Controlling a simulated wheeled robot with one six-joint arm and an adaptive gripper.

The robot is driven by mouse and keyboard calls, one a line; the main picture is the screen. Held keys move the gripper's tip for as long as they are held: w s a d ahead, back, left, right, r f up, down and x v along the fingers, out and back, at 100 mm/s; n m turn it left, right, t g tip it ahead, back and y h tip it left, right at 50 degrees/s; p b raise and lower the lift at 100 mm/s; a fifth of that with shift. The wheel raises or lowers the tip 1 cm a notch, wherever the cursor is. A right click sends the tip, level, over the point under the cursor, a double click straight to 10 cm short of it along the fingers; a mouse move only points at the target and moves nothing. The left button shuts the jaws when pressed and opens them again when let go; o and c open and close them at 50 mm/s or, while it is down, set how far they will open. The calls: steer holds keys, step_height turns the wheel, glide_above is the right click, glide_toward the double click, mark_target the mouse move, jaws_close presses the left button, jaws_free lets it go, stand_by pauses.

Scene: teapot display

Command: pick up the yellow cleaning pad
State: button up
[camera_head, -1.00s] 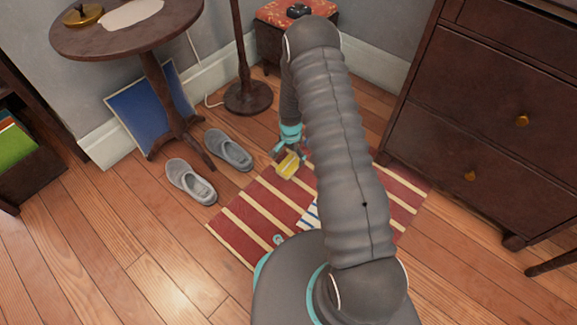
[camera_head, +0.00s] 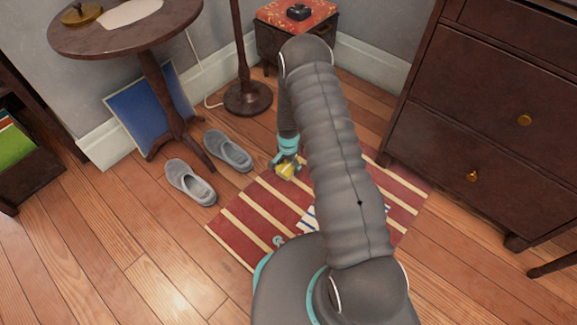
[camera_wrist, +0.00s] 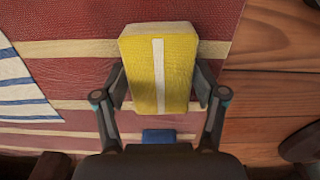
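The yellow cleaning pad (camera_wrist: 176,75) has a white stripe down its middle and paler sides. It is over the striped red and cream rug, near the rug's far left edge in the head view (camera_head: 286,171). My gripper (camera_wrist: 160,90) is lowered around the pad, one finger at each side. The fingers are spread about the pad's width apart; firm contact on both sides does not show. In the head view my gripper (camera_head: 285,163) partly hides the pad.
Grey slippers (camera_head: 190,182) (camera_head: 228,151) lie left of the rug (camera_head: 245,224). A round table (camera_head: 130,30), lamp base (camera_head: 248,98) and small red-topped stand (camera_head: 297,18) are behind. A dark dresser (camera_head: 490,110) stands right. A blue-striped cloth (camera_wrist: 18,90) lies on the rug.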

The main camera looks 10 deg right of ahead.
mark_target(290, 166)
steer(key=c, duration=0.5)
steer(key=shift+o, duration=0.2)
steer(key=shift+r, duration=0.55)
steer(key=r, duration=0.2)
steer(key=r+p, duration=0.1)
steer(key=r, duration=0.1)
steer(key=shift+s+d, duration=0.25)
steer(key=shift+s, duration=0.15)
steer(key=s+d+r+p, duration=0.1)
steer(key=s+d+r, duration=0.4)
steer(key=s, duration=0.4)
steer(key=shift+s+r, duration=0.2)
steer(key=shift+r, duration=0.3)
steer(key=shift+d, duration=0.1)
